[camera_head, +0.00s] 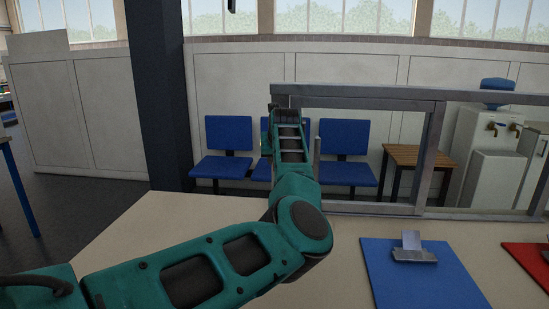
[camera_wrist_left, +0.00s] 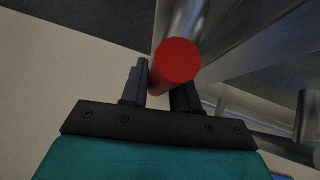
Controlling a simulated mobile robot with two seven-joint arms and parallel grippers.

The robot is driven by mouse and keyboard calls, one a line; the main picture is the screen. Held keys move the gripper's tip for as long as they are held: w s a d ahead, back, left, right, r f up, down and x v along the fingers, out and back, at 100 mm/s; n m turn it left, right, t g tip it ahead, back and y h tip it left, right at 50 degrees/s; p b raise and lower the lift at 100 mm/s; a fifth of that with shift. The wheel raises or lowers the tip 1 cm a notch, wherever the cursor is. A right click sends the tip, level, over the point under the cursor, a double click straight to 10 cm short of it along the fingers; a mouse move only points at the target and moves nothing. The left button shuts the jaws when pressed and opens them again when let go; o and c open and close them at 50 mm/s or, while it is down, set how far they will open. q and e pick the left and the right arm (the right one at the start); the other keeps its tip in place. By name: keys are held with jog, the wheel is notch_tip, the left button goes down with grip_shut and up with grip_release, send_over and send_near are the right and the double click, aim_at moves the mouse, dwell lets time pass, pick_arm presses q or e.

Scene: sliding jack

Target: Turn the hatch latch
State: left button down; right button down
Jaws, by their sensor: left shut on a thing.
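A red-ended cylindrical handle (camera_wrist_left: 176,62) shows in the left wrist view, with a grey metal bar behind it. My left gripper (camera_wrist_left: 162,86) has its two dark fingers on either side of this handle and is shut on it. In the head view my left arm reaches forward to the left post of a grey metal hatch frame (camera_head: 370,92). There the arm hides the handle and most of the latch. My right gripper is in neither view.
A pale counter (camera_head: 215,235) lies below my arm. A blue clipboard (camera_head: 425,280) and a red clipboard (camera_head: 535,260) lie on it to the right. Behind the frame stand blue chairs (camera_head: 228,135), a wooden table (camera_head: 415,155) and a water dispenser (camera_head: 485,135). A dark column (camera_head: 155,90) stands at left.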

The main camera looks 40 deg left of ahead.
pick_arm(q)
jog(key=shift+d, duration=0.2)
dwell(0.4)
jog(key=c, duration=0.9)
grip_release()
jog(key=shift+c, duration=0.2)
jog(key=shift+a, duration=0.1)
